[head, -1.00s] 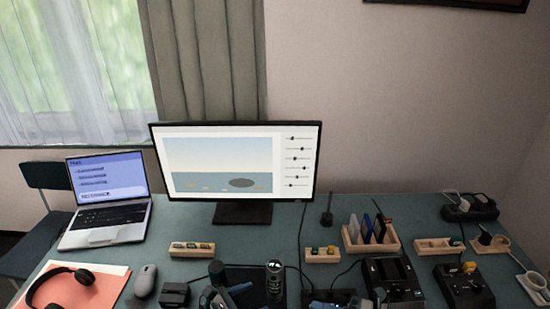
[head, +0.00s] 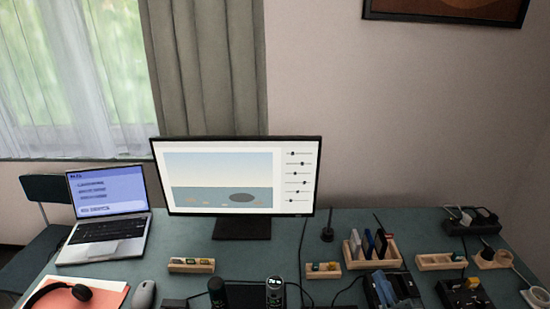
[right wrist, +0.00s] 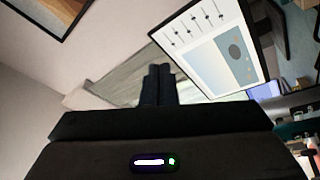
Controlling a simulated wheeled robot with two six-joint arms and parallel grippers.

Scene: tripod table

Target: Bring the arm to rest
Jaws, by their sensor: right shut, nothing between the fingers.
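My right gripper (right wrist: 158,68) shows in the right wrist view. Its two dark fingers are together, with nothing between them. They stand clear of any object, with the wall and the grey curtain behind. My left gripper is in neither view.
The monitor (head: 225,180) stands at the table's back, with the laptop (head: 105,230) to its left. Sockets and cables crowd the right.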

